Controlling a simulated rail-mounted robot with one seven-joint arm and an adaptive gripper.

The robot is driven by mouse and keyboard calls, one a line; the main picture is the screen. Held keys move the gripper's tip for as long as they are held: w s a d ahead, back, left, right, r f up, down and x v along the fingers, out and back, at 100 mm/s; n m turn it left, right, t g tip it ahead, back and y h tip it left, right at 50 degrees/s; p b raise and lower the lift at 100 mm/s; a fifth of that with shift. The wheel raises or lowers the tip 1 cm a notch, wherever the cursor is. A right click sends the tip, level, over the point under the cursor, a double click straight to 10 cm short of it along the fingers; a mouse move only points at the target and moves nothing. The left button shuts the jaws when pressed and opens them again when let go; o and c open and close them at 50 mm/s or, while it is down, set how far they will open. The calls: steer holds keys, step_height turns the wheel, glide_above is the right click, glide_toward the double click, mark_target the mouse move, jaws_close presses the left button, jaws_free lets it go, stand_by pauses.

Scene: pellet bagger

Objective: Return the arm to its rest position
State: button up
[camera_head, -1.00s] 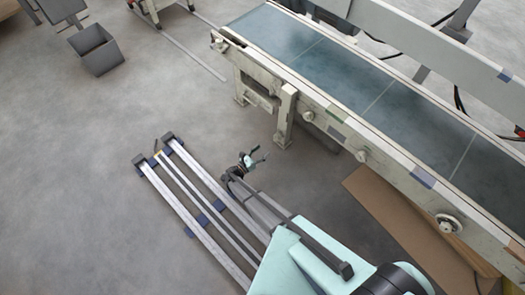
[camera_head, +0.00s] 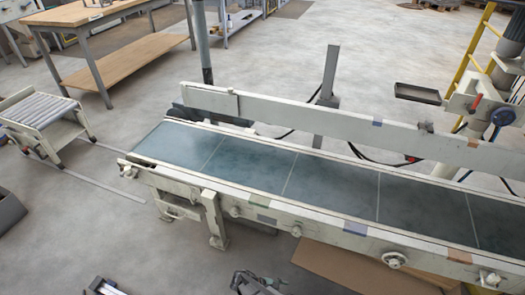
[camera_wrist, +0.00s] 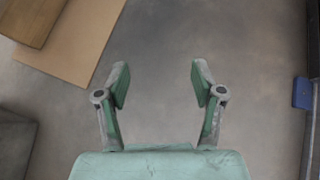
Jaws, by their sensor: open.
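My gripper (camera_wrist: 160,85) is open in the wrist view, with its two fingers spread apart. Nothing is between them, only grey floor beyond. In the head view, part of my arm shows at the bottom edge, in front of the conveyor; the fingertips cannot be clearly made out there.
A long conveyor (camera_head: 330,185) with a blue-green belt crosses the head view. Brown cardboard (camera_head: 340,265) lies by its base and also shows in the wrist view (camera_wrist: 85,45). A roller cart (camera_head: 40,108) and a wooden workbench (camera_head: 85,14) stand at the left.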

steer(key=s+d+r+m+g+y+b, duration=0.1)
steer(key=s+d+r+m+g+y, duration=0.3)
steer(key=s, duration=0.4)
steer(key=s+d+r+m+g+y+b, duration=0.1)
steer(key=s+r+m+g+y, duration=0.2)
steer(key=s+m, duration=0.45)
steer(key=s+d+r+m+g+y+b, duration=0.25)
steer(key=s+r+m+y, duration=0.2)
steer(key=s, duration=0.45)
steer(key=w+r+t+p, duration=0.1)
steer(key=r+p, duration=0.7)
steer(key=p, duration=0.1)
steer(key=w+r+t+p, duration=0.1)
steer(key=w+r+p, duration=0.1)
steer(key=r+p, duration=0.5)
steer(key=p, duration=0.3)
steer(key=shift+w+d+r+h, duration=0.3)
steer(key=shift+d+r+h, duration=0.05)
steer(key=shift+t, duration=0.25)
steer(key=shift+c, duration=0.4)
